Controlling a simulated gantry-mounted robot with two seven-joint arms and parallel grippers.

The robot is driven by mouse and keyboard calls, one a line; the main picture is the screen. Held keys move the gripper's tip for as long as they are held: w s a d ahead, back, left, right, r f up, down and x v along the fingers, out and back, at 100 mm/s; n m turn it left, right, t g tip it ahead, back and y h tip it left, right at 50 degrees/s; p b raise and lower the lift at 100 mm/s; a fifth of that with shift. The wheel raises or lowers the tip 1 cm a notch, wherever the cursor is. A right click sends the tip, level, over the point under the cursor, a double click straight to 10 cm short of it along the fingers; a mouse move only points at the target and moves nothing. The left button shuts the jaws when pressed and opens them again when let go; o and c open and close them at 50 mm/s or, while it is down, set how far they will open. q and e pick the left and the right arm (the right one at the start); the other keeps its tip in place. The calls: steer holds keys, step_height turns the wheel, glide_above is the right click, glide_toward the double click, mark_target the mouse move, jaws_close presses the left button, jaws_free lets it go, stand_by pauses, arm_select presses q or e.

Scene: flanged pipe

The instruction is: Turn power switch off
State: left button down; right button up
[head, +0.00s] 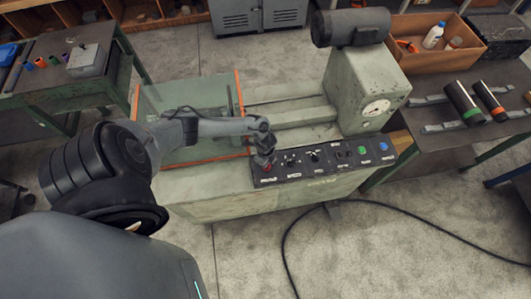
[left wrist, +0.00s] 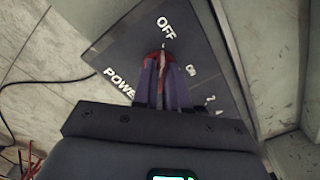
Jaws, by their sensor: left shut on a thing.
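The power switch is a red knob (left wrist: 159,56) on the dark control panel (left wrist: 112,48) of a green machine. In the left wrist view, the label OFF is beyond the knob, ON is to its right and POWER to its left. My left gripper (left wrist: 160,80) has its purple fingers closed around the knob and hides much of it. A pale line on the knob points roughly toward OFF; its exact angle is hard to tell. In the head view, my left gripper (head: 265,160) reaches down onto the left end of the panel (head: 330,176). My right gripper is not in view.
Other black knobs (head: 314,156), a green button (head: 362,150) and a blue button (head: 384,146) sit along the panel. A clear orange-edged guard (head: 190,100) stands behind my left arm. A black cable (head: 420,220) lies on the open floor in front.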

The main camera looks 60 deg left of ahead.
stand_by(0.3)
arm_select(q)
steer(key=c, duration=1.2)
jaws_free()
steer(key=shift+o, duration=0.2)
steer(key=shift+r, duration=0.1)
steer(key=shift+r, duration=0.6)
step_height(320, 180, up, 10)
steer(key=p, duration=0.1)
steer(key=shift+f+p, duration=0.25)
steer(key=shift+p, duration=0.05)
